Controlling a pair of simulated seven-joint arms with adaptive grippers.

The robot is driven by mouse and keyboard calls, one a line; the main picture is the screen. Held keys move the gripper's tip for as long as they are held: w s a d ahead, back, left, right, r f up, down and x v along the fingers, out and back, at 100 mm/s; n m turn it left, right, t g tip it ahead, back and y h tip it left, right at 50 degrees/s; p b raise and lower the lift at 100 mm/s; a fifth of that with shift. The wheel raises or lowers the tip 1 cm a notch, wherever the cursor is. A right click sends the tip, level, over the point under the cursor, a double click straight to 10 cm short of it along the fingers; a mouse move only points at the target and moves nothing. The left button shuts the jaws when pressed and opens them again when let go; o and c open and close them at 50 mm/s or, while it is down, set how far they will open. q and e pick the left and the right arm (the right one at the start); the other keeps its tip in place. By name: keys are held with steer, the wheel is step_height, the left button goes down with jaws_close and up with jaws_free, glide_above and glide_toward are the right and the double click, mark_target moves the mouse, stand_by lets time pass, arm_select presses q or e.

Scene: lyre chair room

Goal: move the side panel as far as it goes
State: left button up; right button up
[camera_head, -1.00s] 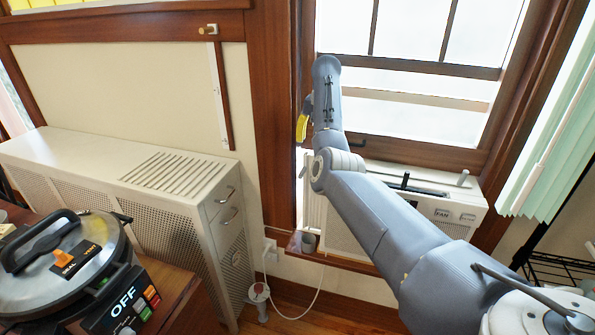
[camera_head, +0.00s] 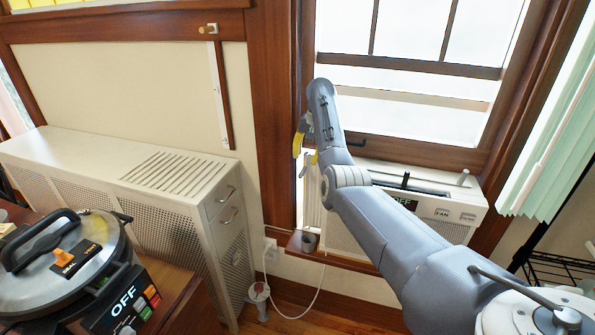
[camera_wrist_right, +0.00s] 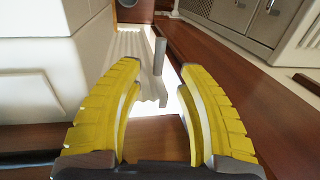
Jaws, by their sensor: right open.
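The side panel is a white pleated strip (camera_head: 312,205) in the window opening, at the left side of the white window air conditioner (camera_head: 345,240). In the right wrist view the pleats (camera_wrist_right: 127,42) run away from me, and a grey upright peg (camera_wrist_right: 159,56) stands at their near end. My right gripper (camera_head: 304,158) is over the panel at the left of the window. In the wrist view its yellow fingers (camera_wrist_right: 160,78) are open, with the peg beyond and between their tips, apart from both. My arm hides part of the air conditioner. My left gripper is out of view.
The wooden window frame (camera_head: 275,110) stands close left of my gripper. The raised sash (camera_head: 420,149) is above the air conditioner.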

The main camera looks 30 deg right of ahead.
mark_target(303, 171)
steer(key=shift+w+a+f, duration=0.15)
steer(key=shift+f, duration=0.95)
steer(key=shift+w+a+f, duration=0.15)
steer(key=shift+w+f, duration=0.05)
steer(key=shift+f, duration=0.9)
steer(key=shift+w+a+f, duration=0.15)
steer(key=shift+f, duration=0.95)
steer(key=shift+f, duration=0.15)
steer(key=shift+c, duration=0.5)
jaws_close()
